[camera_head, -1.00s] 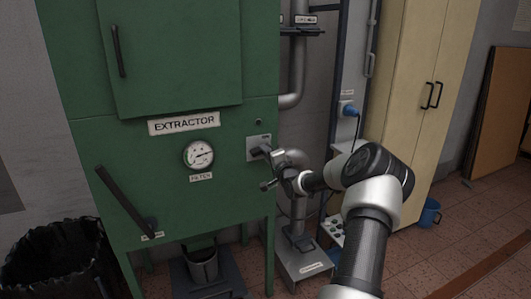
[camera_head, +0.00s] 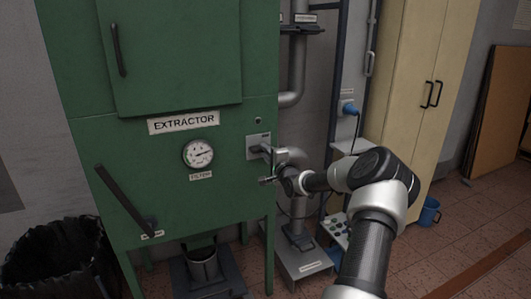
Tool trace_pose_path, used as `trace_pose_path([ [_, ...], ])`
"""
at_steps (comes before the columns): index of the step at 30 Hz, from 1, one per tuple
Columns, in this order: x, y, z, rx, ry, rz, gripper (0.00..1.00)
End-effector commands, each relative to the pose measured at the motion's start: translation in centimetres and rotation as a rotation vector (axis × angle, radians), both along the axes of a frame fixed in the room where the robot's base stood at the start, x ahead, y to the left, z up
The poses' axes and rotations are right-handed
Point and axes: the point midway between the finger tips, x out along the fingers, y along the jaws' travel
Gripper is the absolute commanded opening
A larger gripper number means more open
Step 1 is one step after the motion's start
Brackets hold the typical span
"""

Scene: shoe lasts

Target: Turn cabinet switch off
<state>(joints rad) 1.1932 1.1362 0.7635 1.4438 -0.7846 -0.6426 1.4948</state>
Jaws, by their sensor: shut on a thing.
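The cabinet switch (camera_head: 257,143) is a light grey plate with a dark handle, on the right part of the green extractor cabinet's (camera_head: 90,150) front. My gripper (camera_head: 266,164) reaches in from the right at the switch. It is shut on the switch handle. The fingers are small in view, and the gripper and wrist partly cover the handle, so its exact angle is hard to make out.
A round gauge (camera_head: 198,154) and a black slanted lever (camera_head: 124,200) are left of the switch. A grey pipe (camera_head: 297,75) and a grey pedal box (camera_head: 300,258) stand close by on the right. A black bin (camera_head: 55,255) is at lower left.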

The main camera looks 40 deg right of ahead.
Motion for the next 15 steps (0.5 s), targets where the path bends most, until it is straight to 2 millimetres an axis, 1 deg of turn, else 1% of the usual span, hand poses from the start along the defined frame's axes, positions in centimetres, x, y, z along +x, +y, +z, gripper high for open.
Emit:
trace_pose_path([
  [1,-0.03,-0.02,-0.08,0.004,0.000,-0.001,0.17],
  [3,-0.03,-0.02,-0.07,0.003,0.000,-0.001,0.29],
  [4,-0.03,-0.02,-0.07,0.003,0.000,-0.001,0.33],
  [12,-0.04,0.00,-0.03,0.002,0.001,-0.001,0.33],
  [15,-0.48,0.05,-0.01,0.002,0.001,-0.001,0.33],
])
